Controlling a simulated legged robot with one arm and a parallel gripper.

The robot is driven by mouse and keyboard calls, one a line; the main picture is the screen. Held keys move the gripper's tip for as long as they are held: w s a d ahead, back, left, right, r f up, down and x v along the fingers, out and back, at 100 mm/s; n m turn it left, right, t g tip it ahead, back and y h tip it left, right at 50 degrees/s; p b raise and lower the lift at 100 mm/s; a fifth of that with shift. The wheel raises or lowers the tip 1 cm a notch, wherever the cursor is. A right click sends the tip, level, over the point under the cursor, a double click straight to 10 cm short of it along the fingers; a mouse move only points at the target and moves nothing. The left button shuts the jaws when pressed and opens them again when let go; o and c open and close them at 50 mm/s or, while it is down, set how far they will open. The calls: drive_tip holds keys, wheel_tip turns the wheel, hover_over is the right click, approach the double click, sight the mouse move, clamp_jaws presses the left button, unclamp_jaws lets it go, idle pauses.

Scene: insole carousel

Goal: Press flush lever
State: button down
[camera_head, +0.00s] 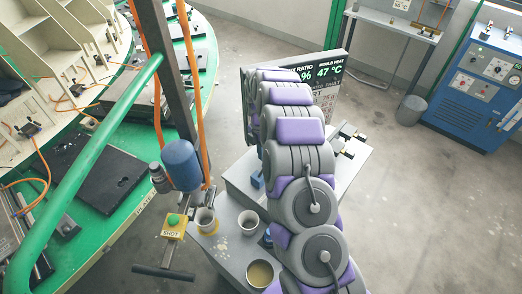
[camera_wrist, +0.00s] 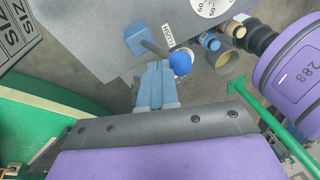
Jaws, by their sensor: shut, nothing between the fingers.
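The flush lever shows in the wrist view as a dark rod with a blue ball knob (camera_wrist: 180,62). The rod runs up and left toward a blue block (camera_wrist: 138,38) on a grey panel. A white FLUSH label (camera_wrist: 167,36) lies beside the rod. My gripper (camera_wrist: 159,68) has its light blue fingers shut and empty. In the head view my arm hides much of this area, and I cannot make out the lever or the gripper clearly there.
A cup (camera_wrist: 226,64) and a dial (camera_wrist: 212,5) are near the lever. In the head view, cups (camera_head: 248,223) stand on a grey bench, by a yellow SHOT button box (camera_head: 173,228). The green carousel (camera_head: 90,240) fills the left. Open floor lies right.

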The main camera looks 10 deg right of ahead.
drive_tip(key=shift+s+d, duration=0.1)
drive_tip(key=shift+s, duration=0.05)
idle(0.3)
drive_tip(key=s+d+f+t+y+b, duration=0.4)
drive_tip(key=s+b, duration=0.4)
drive_tip(key=b, duration=0.4)
drive_tip(key=shift+s+d+f+n+t+y, duration=0.15)
drive_tip(key=shift+d+f+n+t+y, duration=0.25)
drive_tip(key=shift+d+t, duration=0.6)
drive_tip(key=shift+s+a+f, duration=0.1)
drive_tip(key=shift+s+f, duration=0.1)
drive_tip(key=shift+f, duration=0.05)
drive_tip(key=p+v, duration=0.2)
drive_tip(key=v, duration=1.6)
drive_tip(key=shift+w+a, duration=0.15)
drive_tip(key=shift+w, duration=0.2)
